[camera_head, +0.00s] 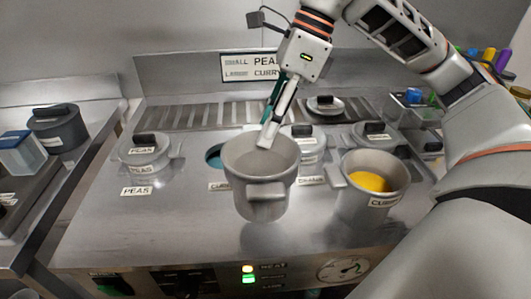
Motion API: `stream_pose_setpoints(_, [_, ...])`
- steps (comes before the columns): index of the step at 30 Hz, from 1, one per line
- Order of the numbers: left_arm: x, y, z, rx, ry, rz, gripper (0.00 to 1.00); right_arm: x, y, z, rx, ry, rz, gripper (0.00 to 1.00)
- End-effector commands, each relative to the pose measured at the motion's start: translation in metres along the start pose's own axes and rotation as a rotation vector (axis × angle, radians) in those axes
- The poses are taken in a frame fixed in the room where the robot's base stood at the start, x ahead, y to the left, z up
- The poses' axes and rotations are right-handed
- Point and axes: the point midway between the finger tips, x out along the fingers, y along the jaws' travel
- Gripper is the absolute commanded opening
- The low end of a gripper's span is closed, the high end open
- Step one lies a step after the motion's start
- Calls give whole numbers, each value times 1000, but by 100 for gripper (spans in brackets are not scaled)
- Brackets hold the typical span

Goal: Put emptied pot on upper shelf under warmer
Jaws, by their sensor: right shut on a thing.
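A grey pot (262,178) with side handles hangs above the front of the steel warmer (130,222). Its inside looks empty. My right gripper (268,136) comes down from above and is shut on the pot's far rim. The pot hides part of the counter behind it, including some labels. A dark round opening (214,157) shows just left of the pot. My left gripper is not in view. No shelf under the warmer can be seen from here.
A pot labelled curry with yellow contents (371,182) stands close on the right. Lidded pots stand at the left (144,150) and behind (306,143). The front panel has a dial (343,268) and lights. The counter's front left is clear.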

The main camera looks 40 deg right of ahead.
Motion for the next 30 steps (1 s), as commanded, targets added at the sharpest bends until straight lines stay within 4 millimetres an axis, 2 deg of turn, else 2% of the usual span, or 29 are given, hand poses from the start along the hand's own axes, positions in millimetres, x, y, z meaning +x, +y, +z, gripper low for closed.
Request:
stream_pose_setpoints(1, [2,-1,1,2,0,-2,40,7,-1,-3,2,2,2,0])
stream_pose_setpoints(8, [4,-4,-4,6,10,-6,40,19,-3,-8,1,0,0,0])
stream_pose_setpoints(15, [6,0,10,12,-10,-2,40,50,-8,-21,2,3,2,0])
stream_pose_setpoints(28, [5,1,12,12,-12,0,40,55,-9,-22,0,-1,0,0])
stream_pose_setpoints(29, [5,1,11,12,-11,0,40,54,-9,-22,0,0,0,36])
stream_pose_setpoints(30, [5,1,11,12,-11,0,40,54,-9,-22,0,-1,-1,46])
